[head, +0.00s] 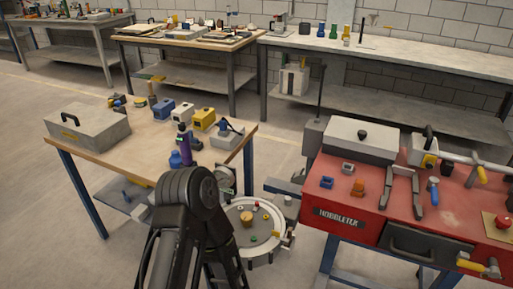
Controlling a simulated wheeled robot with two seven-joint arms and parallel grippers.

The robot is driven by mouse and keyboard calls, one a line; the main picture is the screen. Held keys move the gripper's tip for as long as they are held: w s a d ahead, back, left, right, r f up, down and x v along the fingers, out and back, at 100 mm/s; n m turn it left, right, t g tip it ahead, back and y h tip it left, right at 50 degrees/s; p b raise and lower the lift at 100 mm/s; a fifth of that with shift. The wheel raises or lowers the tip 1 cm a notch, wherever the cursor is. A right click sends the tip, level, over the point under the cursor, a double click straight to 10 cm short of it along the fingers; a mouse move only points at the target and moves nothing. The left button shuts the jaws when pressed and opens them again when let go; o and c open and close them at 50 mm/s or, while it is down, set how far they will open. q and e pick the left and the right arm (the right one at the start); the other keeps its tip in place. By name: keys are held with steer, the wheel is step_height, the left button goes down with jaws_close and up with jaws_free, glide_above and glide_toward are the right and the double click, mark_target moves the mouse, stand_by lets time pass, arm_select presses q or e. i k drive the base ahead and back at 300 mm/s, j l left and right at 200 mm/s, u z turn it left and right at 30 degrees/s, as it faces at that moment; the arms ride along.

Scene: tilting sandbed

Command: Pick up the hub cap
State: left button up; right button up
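I cannot make out a hub cap for certain. A round, pale-rimmed tray (268,258) stands low between the wooden table and the red workbench. Several small pieces lie in it, among them a tan cylinder (247,218) and small red, yellow and green bits, too small to name. My black arm rises from the bottom edge and bends in front of the tray's left side, hiding part of it. Neither of my grippers shows in the head view.
The wooden table (90,158) at left holds a grey box (87,127), a yellow box (204,119) and a purple bottle (184,143). The red workbench (340,218) at right carries tools and a grey case (359,140). Bare floor lies behind, before the back benches.

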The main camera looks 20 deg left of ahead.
mark_target(175, 160)
steer(key=j+z, duration=0.35)
steer(key=k+j+z, duration=0.1)
steer(key=j+z, duration=0.25)
steer(key=j, duration=0.2)
steer(key=k+j+z, duration=0.1)
steer(key=j+z, duration=0.25)
steer(key=k+j+z, duration=0.2)
steer(key=j+z, duration=0.15)
steer(key=j, duration=0.15)
steer(key=k+j+z, duration=0.2)
steer(key=j+z, duration=0.15)
steer(key=k+j, duration=0.55)
steer(key=j, duration=0.15)
steer(key=k+j+z, duration=0.1)
steer(key=k+j, duration=0.45)
steer(key=j, duration=0.15)
